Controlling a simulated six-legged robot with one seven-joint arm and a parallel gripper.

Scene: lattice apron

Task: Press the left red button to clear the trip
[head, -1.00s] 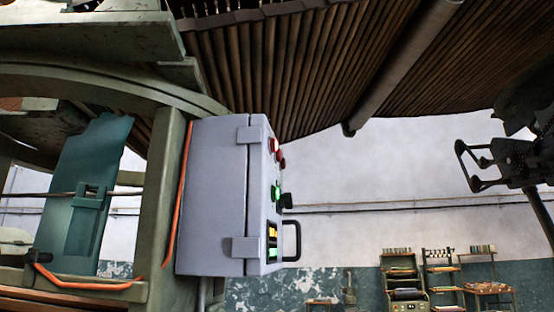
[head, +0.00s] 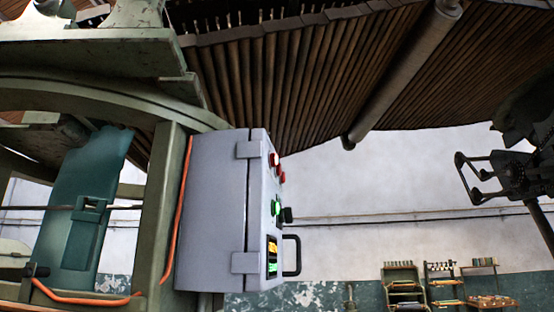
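A grey control box (head: 212,215) is mounted on a green machine frame, its front face turned to the right and seen nearly edge-on. Two red buttons show near the top of that face, the left red button (head: 273,160) and another red button (head: 281,177) just beyond and below it. My gripper (head: 468,178) is at the right edge, well to the right of the box, with a wide gap between them. Its two fingers are apart and nothing is between them.
Lower on the box face are a green button (head: 276,207), a dark knob (head: 287,215), a lit display (head: 272,253) and a black handle (head: 292,255) that sticks out. An orange cable (head: 183,210) runs along the frame. Slatted wood hangs overhead. Shelves (head: 404,285) stand far back.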

